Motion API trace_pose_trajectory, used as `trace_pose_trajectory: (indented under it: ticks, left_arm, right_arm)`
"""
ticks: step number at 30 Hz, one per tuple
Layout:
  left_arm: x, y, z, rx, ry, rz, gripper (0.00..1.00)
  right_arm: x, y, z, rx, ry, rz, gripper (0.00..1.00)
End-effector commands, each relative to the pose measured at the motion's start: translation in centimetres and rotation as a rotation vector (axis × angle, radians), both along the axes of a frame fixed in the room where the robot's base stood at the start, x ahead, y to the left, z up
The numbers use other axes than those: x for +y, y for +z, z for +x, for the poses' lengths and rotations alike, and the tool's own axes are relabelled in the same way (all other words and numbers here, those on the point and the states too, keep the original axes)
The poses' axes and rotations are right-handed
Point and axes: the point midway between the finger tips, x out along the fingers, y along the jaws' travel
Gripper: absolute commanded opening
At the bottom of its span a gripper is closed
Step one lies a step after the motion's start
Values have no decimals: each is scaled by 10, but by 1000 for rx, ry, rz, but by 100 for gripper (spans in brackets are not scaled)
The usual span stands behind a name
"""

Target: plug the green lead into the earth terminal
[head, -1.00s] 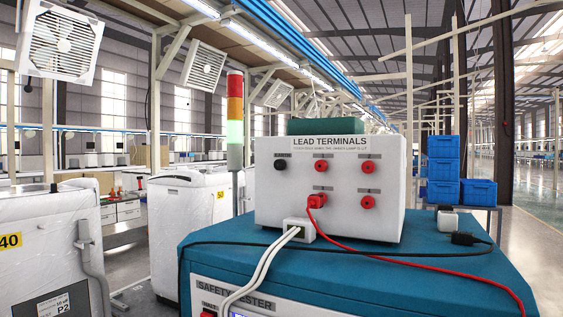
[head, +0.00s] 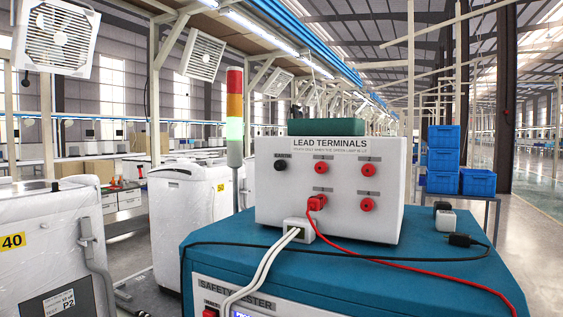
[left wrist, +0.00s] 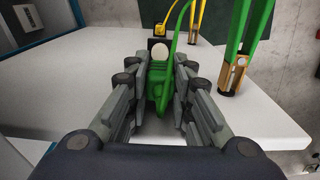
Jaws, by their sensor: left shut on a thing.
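The earth terminal (head: 281,165) is the black round socket at the upper left of the white lead terminals box (head: 330,224). Nothing is plugged into it. My left gripper (left wrist: 160,78) shows only in the left wrist view. It is shut on the green lead (left wrist: 158,88), whose plug body sits between its fingers. The green cable rises from the plug toward the top of that view. The plug's front end is hard to make out against a dark block with a pale round spot behind it. My right gripper is in neither view.
A red plug (head: 316,202) sits in a lower red socket, its cable crossing the teal tester top (head: 225,237). White cables and a black cable lie there too. Other green leads with brass-coloured ends (left wrist: 234,78) stand right of my gripper. Blue crates (head: 477,182) are behind.

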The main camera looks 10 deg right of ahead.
Motion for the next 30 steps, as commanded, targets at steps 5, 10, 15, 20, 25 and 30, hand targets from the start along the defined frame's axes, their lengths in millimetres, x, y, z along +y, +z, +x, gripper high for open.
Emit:
trace_pose_trajectory:
  ticks: [5, 10, 15, 20, 25, 30]
  left_arm:
    - [0, 8, 0, 0, 0, 0, 0]
    - [0, 8, 0, 0, 0, 0, 0]
    - [0, 8, 0, 0, 0, 0, 0]
    - [0, 8, 0, 0, 0, 0, 0]
    - [0, 8, 0, 0, 0, 0, 0]
    - [1, 10, 3, -4, 1, -5, 0]
  right_arm:
    - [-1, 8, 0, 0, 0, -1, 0]
    - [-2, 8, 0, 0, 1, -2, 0]
    - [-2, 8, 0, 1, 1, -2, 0]
    - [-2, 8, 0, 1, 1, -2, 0]
    - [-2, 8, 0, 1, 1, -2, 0]
    - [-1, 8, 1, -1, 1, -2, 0]
